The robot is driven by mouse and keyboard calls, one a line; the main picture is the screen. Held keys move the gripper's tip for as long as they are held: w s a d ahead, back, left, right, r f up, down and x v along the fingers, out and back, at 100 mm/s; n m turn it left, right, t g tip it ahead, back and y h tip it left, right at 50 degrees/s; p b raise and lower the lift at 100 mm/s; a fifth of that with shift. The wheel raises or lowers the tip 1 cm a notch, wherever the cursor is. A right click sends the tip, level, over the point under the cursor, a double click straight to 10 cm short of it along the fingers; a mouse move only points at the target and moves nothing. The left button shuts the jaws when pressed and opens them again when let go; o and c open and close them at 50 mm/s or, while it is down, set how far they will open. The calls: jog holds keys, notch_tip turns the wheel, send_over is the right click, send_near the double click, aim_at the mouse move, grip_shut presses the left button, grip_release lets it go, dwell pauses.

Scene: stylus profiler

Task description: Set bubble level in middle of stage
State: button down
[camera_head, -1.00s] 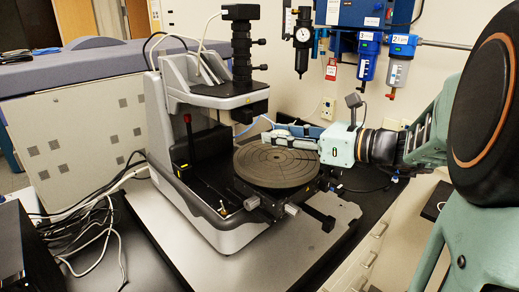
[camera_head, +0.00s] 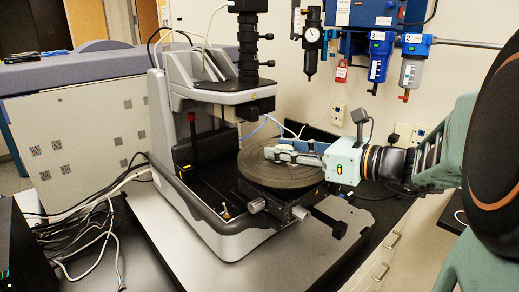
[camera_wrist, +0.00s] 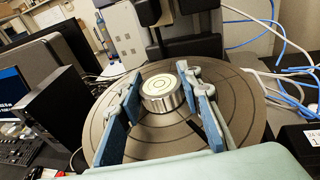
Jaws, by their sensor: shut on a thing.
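The bubble level (camera_wrist: 162,94) is a short silver cylinder with a pale ringed top. In the wrist view it sits between the blue-padded fingers of my gripper (camera_wrist: 161,80), which is shut on it. It looks upright, over the round dark stage (camera_wrist: 240,122), near its middle. I cannot tell whether its base touches the stage. In the head view my gripper (camera_head: 272,154) reaches in from the right, low over the stage (camera_head: 262,180), which has grooved lines. The level cannot be made out clearly there.
The profiler's head (camera_head: 232,92) overhangs behind and left of the stage. A red-topped post (camera_head: 191,118) stands at left. Stage knobs (camera_head: 257,205) stick out in front. Blue and white cables (camera_wrist: 268,35) run behind at right. Filter units (camera_head: 378,55) hang on the wall.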

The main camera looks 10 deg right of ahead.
jog(key=c, duration=1.4)
grip_release()
jog(key=shift+f, duration=0.1)
jog(key=b+v, duration=0.1)
jog(key=v, duration=1.1)
